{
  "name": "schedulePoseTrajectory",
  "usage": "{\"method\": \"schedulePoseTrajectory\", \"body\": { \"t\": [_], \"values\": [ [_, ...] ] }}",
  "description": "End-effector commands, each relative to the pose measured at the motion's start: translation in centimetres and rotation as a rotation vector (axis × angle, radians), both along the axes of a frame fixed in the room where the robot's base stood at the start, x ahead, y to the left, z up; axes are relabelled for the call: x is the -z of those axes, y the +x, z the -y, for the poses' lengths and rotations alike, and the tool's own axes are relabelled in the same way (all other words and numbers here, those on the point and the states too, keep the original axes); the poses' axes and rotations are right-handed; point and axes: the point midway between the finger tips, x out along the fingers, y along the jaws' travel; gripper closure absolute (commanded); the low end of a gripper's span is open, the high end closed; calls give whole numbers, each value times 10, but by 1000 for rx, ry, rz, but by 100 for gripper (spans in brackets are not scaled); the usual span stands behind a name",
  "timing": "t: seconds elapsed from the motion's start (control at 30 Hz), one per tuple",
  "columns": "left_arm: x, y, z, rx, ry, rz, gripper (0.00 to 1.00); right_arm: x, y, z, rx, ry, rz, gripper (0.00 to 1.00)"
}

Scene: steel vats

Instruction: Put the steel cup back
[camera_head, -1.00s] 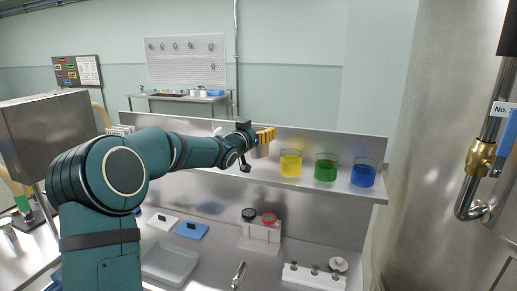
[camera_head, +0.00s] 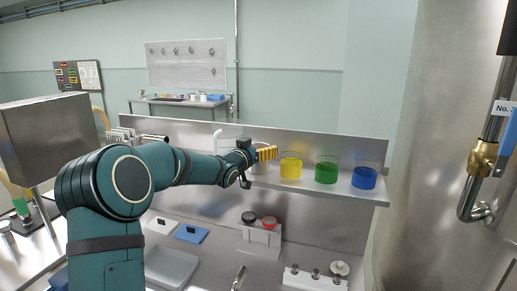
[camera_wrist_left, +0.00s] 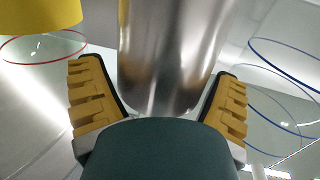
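The steel cup (camera_head: 260,166) is a plain silvery vessel at the back shelf, left of the yellow beaker. It is partly hidden by my left gripper (camera_head: 266,153). In the left wrist view the cup (camera_wrist_left: 172,50) stands between the two yellow ribbed fingers of the gripper (camera_wrist_left: 160,95), with a finger close along each side. The fingers look closed around it. Its far end runs out of that picture. In the head view it is low at the shelf; whether its base touches the shelf is hidden. My right gripper is not in view.
On the shelf (camera_head: 315,190) stand the yellow (camera_head: 291,167), green (camera_head: 326,171) and blue (camera_head: 364,178) beakers; the yellow one is close right of the cup. A clear vessel (camera_head: 229,134) is just left. Below are a grey tray (camera_head: 171,267) and small holders. A large vat (camera_head: 430,150) rises at right.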

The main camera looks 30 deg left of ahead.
Motion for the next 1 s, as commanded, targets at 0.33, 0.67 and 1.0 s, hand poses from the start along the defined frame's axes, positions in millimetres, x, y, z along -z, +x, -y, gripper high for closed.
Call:
{"method": "schedulePoseTrajectory", "body": {
  "t": [0.33,0.67,1.0],
  "values": [
    [-3,-20,0,-2,1,-1,11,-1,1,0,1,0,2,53],
    [-3,-87,3,-1,1,-1,11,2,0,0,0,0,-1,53],
    [-3,-119,5,0,0,1,11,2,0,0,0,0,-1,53]
  ]
}}
